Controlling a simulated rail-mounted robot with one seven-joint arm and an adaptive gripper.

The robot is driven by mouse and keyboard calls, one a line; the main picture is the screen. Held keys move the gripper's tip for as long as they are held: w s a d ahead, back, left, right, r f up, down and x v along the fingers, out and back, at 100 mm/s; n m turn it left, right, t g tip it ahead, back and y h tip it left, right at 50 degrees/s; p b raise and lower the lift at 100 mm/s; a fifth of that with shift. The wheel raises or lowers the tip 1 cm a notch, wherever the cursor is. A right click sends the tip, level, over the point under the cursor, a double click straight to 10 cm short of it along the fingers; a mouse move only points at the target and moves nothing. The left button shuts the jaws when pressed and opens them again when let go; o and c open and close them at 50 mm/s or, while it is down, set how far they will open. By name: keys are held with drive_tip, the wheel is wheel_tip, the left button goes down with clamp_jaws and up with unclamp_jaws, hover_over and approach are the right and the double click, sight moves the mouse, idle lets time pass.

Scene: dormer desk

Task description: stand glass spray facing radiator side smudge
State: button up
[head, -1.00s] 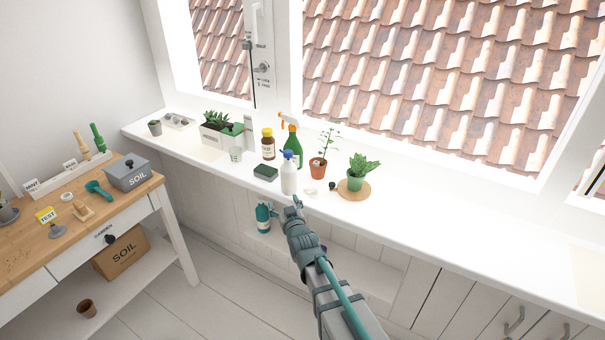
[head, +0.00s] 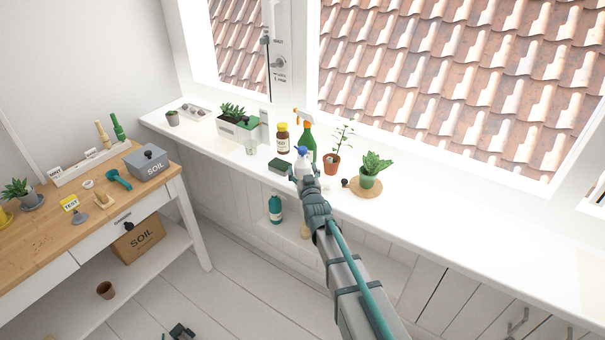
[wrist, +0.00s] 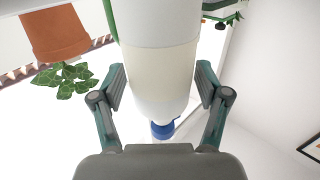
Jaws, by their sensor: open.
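A white bottle with a blue top (head: 301,163) stands upright on the windowsill; its lower part is hidden behind my gripper in the head view. My gripper (head: 305,180) is at the bottle. In the wrist view, the bottle (wrist: 152,58) lies between the two open fingers (wrist: 161,82), with a gap visible on the right side. The blue top (wrist: 162,130) shows at the bottom of that view. A green bottle with an orange trigger (head: 307,137) stands just behind it. I cannot make out a smudge on the window or a radiator.
The sill (head: 460,215) is clear to the right. A teal bottle (head: 275,208) stands below the sill.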

drive_tip(key=x, duration=0.3)
drive_tip(key=shift+p, duration=0.35)
drive_tip(key=shift+s, duration=0.1)
clamp_jaws()
